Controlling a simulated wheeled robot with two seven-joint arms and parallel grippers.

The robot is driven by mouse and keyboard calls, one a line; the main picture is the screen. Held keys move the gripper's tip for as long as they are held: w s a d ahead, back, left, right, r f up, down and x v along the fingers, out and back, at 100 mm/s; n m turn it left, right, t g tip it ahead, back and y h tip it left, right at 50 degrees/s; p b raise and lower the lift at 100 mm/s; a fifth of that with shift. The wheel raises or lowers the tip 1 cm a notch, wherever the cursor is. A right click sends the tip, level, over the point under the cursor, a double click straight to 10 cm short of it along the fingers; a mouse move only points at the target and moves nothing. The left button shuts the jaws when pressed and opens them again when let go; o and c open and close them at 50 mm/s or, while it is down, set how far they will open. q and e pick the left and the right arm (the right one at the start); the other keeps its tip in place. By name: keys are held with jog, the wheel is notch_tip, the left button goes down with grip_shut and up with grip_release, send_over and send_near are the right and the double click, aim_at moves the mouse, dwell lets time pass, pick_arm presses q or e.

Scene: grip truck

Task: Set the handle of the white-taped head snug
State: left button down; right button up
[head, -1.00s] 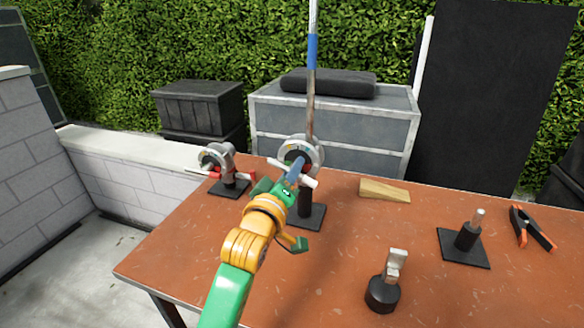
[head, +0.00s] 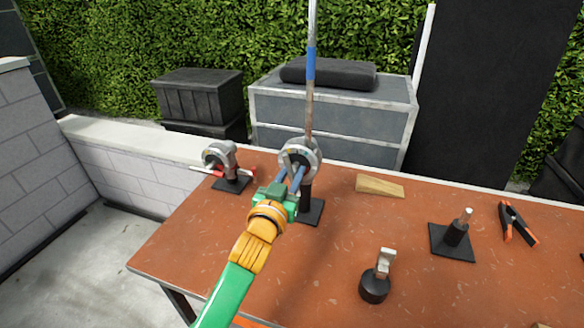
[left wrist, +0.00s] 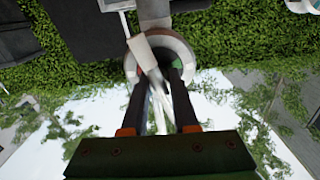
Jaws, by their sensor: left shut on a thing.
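The middle grip head (head: 313,152) is a grey disc on a black stand, with a tall rod bearing a blue band (head: 311,64) rising from it. My left gripper (head: 297,174) reaches this head from the front, its two fingers along the head's face. In the left wrist view, the gripper (left wrist: 158,88) has its fingers on either side of the white handle (left wrist: 145,54) and is shut on it, in front of the round head (left wrist: 180,47). In the head view the gripper mostly hides the handle. My right gripper is out of view.
A second head with a red handle (head: 219,157) stands to the left.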

aim_at(291, 178)
pick_arm(q)
jog(key=m+p, duration=0.1)
jog(key=m, duration=0.2)
jog(key=shift+m, duration=0.3)
jog(key=shift+m+p, duration=0.5)
jog(key=shift+m, duration=1)
jog(key=c, duration=0.7)
grip_release()
jog(key=shift+v, duration=3.55)
jog(key=shift+w, duration=0.1)
